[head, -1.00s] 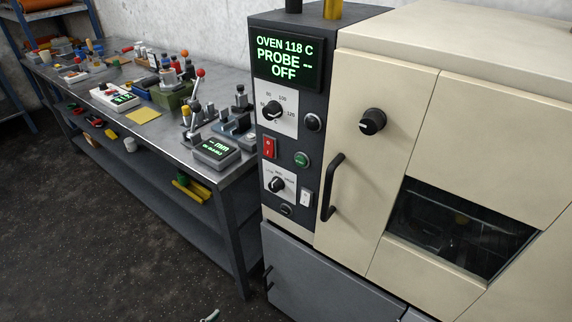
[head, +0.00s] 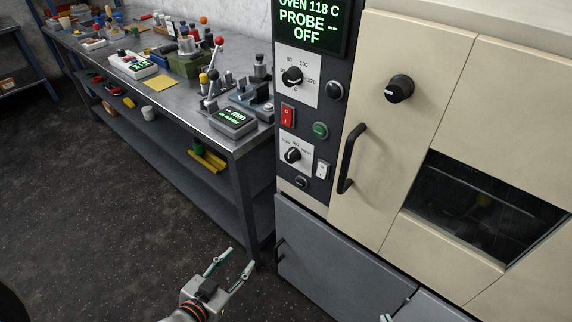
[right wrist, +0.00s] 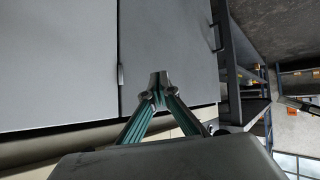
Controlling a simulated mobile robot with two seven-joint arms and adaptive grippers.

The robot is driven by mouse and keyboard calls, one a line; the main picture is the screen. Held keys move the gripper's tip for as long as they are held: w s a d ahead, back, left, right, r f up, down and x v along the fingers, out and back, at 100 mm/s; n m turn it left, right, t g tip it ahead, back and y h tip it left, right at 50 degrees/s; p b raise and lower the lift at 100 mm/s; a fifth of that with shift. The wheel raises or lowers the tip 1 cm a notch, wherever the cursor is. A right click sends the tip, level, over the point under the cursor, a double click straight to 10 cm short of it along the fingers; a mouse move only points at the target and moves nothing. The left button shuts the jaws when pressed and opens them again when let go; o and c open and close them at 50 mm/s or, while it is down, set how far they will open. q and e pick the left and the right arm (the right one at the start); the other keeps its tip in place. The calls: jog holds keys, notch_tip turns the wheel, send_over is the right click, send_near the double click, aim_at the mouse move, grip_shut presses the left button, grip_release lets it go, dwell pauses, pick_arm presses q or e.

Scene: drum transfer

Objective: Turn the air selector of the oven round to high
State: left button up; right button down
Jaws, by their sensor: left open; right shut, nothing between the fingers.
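The oven (head: 440,130) stands at the right with a dark control panel on its left side. The air selector (head: 292,155) is a small black knob on a white label plate in the lower panel; its printed words and exact pointer setting are too small to read surely. My left gripper (head: 234,260) is open and empty, below and left of the knob, well apart from it. My right gripper's tip (head: 386,318) just shows at the bottom edge of the head view. In the right wrist view the right gripper (right wrist: 159,80) is shut and empty.
Around the selector are a temperature dial (head: 292,76), a red switch (head: 288,116), a green button (head: 320,130), a white rocker switch (head: 322,170) and the door handle (head: 351,158). A metal workbench (head: 190,103) with instruments stands at the left. Floor is open before it.

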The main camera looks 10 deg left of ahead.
pick_arm(q)
jog(key=w+r+t+h+b, duration=0.2)
jog(key=w+r+t+b, duration=0.3)
jog(key=w, duration=0.4)
jog(key=m+h+b, duration=0.4)
jog(key=m+h, duration=0.2)
jog(key=h, duration=0.2)
send_near(288, 159)
jog(key=x, duration=0.7)
jog(key=shift+w+d+r, duration=0.15)
jog(key=shift+w+r, duration=0.05)
jog(key=shift+w+d+r, duration=0.15)
jog(key=shift+w+d, duration=0.15)
jog(key=shift+w, duration=0.1)
pick_arm(e)
notch_tip(288, 159, down, 7)
jog(key=shift+w+d+n, duration=0.2)
jog(key=shift+d+n, duration=0.1)
jog(key=shift+d, duration=0.1)
pick_arm(q)
jog(key=c, duration=1.1)
pick_arm(e)
jog(key=shift+w+r, duration=0.1)
jog(key=shift+r, duration=0.05)
